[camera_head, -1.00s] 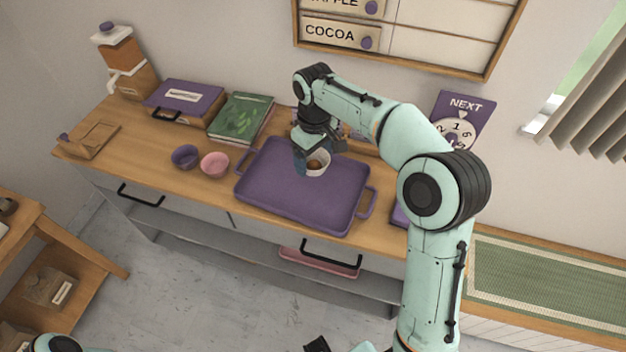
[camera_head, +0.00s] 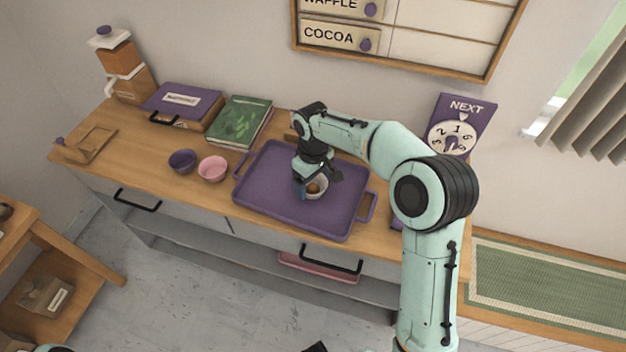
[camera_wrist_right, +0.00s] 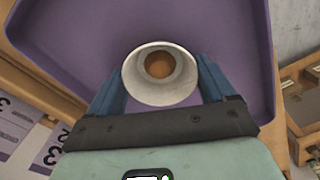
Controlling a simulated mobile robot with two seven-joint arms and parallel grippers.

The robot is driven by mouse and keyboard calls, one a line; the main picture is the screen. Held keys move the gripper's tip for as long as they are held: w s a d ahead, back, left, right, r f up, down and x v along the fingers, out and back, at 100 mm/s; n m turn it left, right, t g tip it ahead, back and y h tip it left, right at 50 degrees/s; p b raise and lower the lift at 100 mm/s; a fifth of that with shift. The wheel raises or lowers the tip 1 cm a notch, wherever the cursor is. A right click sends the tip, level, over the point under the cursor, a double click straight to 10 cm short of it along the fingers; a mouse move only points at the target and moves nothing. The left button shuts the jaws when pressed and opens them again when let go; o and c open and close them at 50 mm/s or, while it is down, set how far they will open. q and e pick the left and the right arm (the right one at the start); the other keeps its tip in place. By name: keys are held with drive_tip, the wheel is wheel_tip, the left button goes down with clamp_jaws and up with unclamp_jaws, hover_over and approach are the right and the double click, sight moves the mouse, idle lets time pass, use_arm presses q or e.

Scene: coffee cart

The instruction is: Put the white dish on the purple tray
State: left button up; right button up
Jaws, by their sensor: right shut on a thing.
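The white dish (camera_head: 320,192) is a small round bowl with something brown inside. It also shows in the right wrist view (camera_wrist_right: 174,97), upright between my blue fingers. My right gripper (camera_head: 316,183) is shut on the dish; in the right wrist view the fingers (camera_wrist_right: 160,82) flank its sides. The purple tray (camera_head: 270,190) lies on the wooden counter, with raised rims and a handle at each end. The dish is over the right-middle part of the tray; I cannot tell whether it touches the surface.
Left of the tray stand a pink bowl (camera_head: 212,169) and a dark purple bowl (camera_head: 182,161). Behind are a green book (camera_head: 240,120) and a purple box (camera_head: 180,100). A purple NEXT sign (camera_head: 463,112) stands at the back right. The tray's left and front parts are bare.

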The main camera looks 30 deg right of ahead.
sight(313, 190)
drive_tip(key=o, duration=0.9)
drive_tip(key=shift+f, duration=0.1)
use_arm(q)
drive_tip(key=shift+w+r+p, duration=0.25)
drive_tip(key=shift+r+p, duration=0.25)
drive_tip(key=shift+r, duration=0.1)
drive_tip(key=shift+w+r+p, duration=0.25)
drive_tip(key=shift+r+p, duration=0.25)
drive_tip(key=shift+r, duration=0.05)
use_arm(e)
wheel_tip(313, 190, up, 12)
drive_tip(key=shift+r, duration=0.2)
